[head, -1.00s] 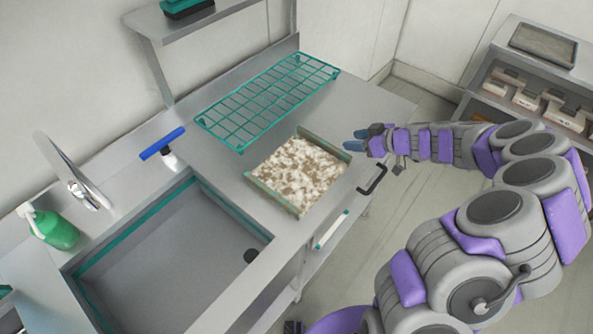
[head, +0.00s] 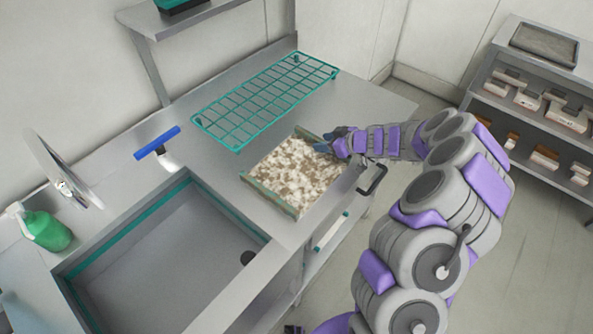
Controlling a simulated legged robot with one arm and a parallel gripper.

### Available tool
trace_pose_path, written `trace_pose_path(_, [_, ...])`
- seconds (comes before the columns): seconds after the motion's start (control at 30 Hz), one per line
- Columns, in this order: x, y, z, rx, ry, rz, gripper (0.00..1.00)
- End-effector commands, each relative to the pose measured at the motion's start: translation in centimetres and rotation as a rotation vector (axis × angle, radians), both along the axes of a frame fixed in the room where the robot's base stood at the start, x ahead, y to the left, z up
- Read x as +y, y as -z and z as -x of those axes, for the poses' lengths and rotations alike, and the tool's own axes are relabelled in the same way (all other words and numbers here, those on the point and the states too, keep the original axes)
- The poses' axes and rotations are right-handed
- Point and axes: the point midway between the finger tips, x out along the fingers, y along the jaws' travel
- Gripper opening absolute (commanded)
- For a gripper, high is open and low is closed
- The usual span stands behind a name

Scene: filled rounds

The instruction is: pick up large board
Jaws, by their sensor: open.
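The large board (head: 287,173) lies on the grey counter between the sink and the rack. Its top is mottled white and brown, with greenish raised edges on two opposite ends. My gripper (head: 322,143) is at the board's far right corner, by the far greenish edge. It is open; its fingers are small and dark in this view. I cannot tell whether they touch the board.
A green wire rack (head: 265,98) lies behind the board. A sink (head: 170,262) is at the front left, with a blue-headed squeegee (head: 157,144), a tap (head: 62,183) and a green bottle (head: 45,230) around it. A shelf unit (head: 535,95) stands at the right.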

Motion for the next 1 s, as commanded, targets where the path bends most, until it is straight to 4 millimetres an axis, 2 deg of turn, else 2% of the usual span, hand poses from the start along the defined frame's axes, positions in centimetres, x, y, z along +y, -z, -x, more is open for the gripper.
trace_pose_path(0.27, [0.27, 0.1, -0.19, -0.002, 0.0, 0.0, 0.49])
trace_pose_path(0.77, [0.23, 0.11, -0.19, -0.001, 0.0, 0.001, 0.01])
trace_pose_path(1.0, [0.23, 0.11, -0.19, -0.001, 0.0, 0.001, 0.0])
